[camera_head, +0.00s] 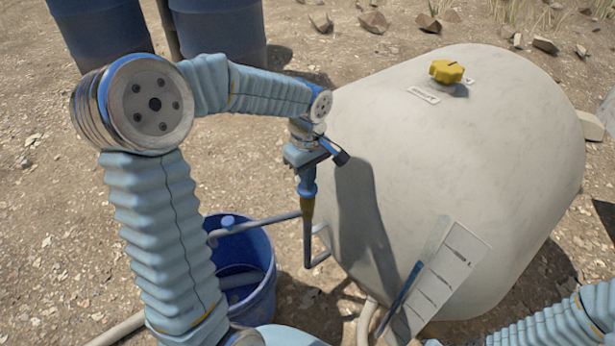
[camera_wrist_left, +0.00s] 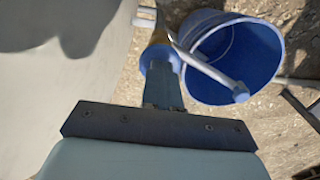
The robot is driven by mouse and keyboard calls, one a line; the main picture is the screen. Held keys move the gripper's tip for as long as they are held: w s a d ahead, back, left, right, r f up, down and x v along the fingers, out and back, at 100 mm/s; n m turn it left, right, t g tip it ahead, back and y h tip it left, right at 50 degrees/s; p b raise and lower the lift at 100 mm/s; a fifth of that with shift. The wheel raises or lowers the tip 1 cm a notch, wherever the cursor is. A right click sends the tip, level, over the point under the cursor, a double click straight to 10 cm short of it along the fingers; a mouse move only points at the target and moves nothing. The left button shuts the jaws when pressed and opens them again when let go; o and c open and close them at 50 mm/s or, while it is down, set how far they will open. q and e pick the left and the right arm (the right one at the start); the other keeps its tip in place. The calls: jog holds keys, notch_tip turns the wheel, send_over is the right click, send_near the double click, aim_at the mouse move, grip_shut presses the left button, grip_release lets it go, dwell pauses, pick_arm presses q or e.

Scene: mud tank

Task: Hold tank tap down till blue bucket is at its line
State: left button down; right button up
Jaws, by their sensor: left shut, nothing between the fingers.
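The pale tank (camera_head: 470,150) lies on the right, with a grey pipe tap (camera_head: 255,226) reaching from its near end over the blue bucket (camera_head: 262,295). A blue knob (camera_head: 228,221) sits near the pipe's outer end; it also shows in the left wrist view (camera_wrist_left: 240,92). My left gripper (camera_head: 307,205) is shut and empty, pointing down, its tan tips at the tank end of the pipe; whether they touch is unclear. The bucket (camera_wrist_left: 235,60) stands upright and shows a pale curved line on its inner wall. Its fill level is unclear. My right gripper is out of view.
A yellow cap (camera_head: 446,71) tops the tank. A pale marked board (camera_head: 455,262) leans at the tank's near side. Dark blue barrels (camera_head: 222,35) stand at the back left.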

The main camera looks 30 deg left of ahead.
pick_arm(q)
notch_tip(320, 180, down, 2)
jog(key=shift+b, duration=0.85)
jog(key=shift+r, duration=0.1)
jog(key=shift+s+f, duration=0.15)
jog(key=shift+f, duration=0.05)
dwell(6.7)
